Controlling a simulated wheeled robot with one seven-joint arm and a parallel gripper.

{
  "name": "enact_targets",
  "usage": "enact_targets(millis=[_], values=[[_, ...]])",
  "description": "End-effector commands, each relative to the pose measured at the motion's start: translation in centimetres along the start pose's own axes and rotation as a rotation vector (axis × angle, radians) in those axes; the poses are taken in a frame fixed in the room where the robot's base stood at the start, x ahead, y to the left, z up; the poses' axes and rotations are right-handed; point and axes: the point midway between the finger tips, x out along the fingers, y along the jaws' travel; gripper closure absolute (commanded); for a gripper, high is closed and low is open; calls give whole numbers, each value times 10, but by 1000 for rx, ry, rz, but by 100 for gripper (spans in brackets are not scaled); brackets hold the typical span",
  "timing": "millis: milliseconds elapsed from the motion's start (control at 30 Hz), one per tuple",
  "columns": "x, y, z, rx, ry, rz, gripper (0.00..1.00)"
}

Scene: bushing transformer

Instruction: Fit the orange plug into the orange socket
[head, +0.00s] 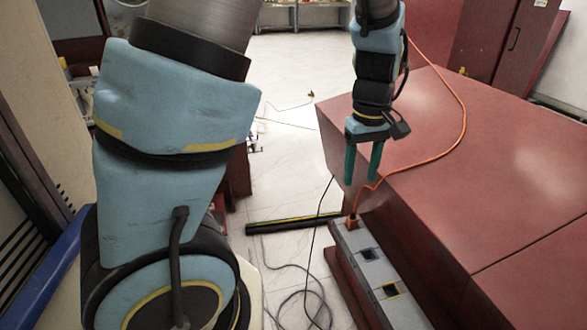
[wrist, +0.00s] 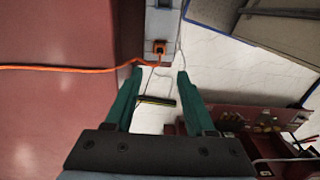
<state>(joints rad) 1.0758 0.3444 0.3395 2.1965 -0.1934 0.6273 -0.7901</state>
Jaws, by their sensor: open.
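The orange plug (head: 352,223) is at the far end of the grey socket strip (head: 376,270), with its orange cable running up from it. In the wrist view the orange plug (wrist: 159,47) lies ahead of the fingertips, near the middle. The orange socket cannot be told apart from the plug, and I cannot tell how far the plug is seated. My gripper (head: 362,182) is open and empty, above and apart from the plug. Its green fingers also show in the wrist view (wrist: 160,74), with nothing between them.
The orange cable (head: 465,115) lies across the large red cabinet (head: 500,180), right of the strip. Black and grey cables (head: 290,285) lie on the floor near a black-yellow bar (head: 290,223).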

Motion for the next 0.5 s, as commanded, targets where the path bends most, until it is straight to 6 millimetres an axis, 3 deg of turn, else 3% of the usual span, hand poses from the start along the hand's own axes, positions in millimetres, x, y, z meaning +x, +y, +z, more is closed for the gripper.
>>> enact_targets(millis=[167, 333, 500], values=[[-3, -26, -17, 13, 1, 12, 45], [-10, -86, -46, 71, 19, 38, 45], [-16, -152, -62, 148, 57, 52, 45]])
